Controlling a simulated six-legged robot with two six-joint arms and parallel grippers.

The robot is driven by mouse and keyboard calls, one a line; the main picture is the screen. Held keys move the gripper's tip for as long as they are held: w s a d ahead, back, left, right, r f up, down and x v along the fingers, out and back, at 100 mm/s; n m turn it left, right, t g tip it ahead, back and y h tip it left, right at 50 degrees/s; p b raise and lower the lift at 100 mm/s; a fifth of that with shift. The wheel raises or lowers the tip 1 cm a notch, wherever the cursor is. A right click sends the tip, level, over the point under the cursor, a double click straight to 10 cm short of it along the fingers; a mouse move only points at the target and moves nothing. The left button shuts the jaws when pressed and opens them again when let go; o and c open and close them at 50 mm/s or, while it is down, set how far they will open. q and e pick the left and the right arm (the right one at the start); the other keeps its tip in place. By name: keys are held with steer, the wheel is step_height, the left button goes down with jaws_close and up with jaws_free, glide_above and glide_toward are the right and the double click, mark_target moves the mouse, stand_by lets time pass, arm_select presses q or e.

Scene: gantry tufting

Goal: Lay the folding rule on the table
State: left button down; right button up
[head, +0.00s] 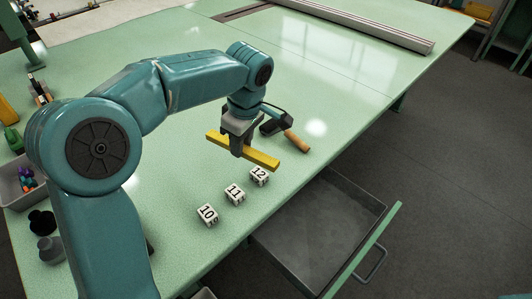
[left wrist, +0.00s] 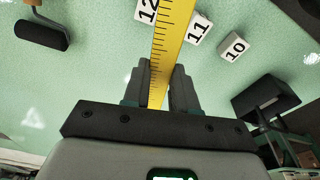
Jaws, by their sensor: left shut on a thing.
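The yellow folding rule (head: 259,158) is held in my left gripper (head: 240,146), folded into a straight bar. In the left wrist view the rule (left wrist: 173,40) runs between the two fingers of the left gripper (left wrist: 168,88) and shows black tick marks. The gripper is over the pale green table (head: 185,176). I cannot tell the exact gap between rule and table. My right gripper is not in either view.
Number blocks 10 (head: 207,215), 11 (head: 235,194) and 12 (head: 259,176) stand in a row near the rule. A wooden-handled roller (head: 296,141) lies beyond it. An open drawer (head: 320,230) juts from the front edge. A long rail (head: 350,22) lies at the back.

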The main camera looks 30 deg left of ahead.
arm_select(q)
steer(key=s+a+r+n+g+h+p, duration=0.1)
steer(key=s+a+r+n+p, duration=0.25)
steer(key=a+r+n, duration=0.7)
steer(key=n+b, duration=0.1)
steer(key=n, duration=0.4)
glide_above(213, 181)
steer(key=shift+g, duration=0.4)
steer(key=f, duration=1.6)
steer(key=shift+w+d+f, duration=0.1)
steer(key=shift+w+f, duration=0.1)
steer(key=shift+w, duration=0.05)
step_height(213, 181, down, 5)
steer(key=shift+f, duration=0.2)
steer(key=shift+r, duration=0.1)
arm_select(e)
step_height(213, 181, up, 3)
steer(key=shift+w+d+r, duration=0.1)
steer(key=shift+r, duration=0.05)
arm_select(q)
steer(key=shift+b, duration=0.3)
steer(key=c, duration=1.3)
jaws_free()
steer(key=shift+f, duration=0.2)
steer(key=o, duration=0.4)
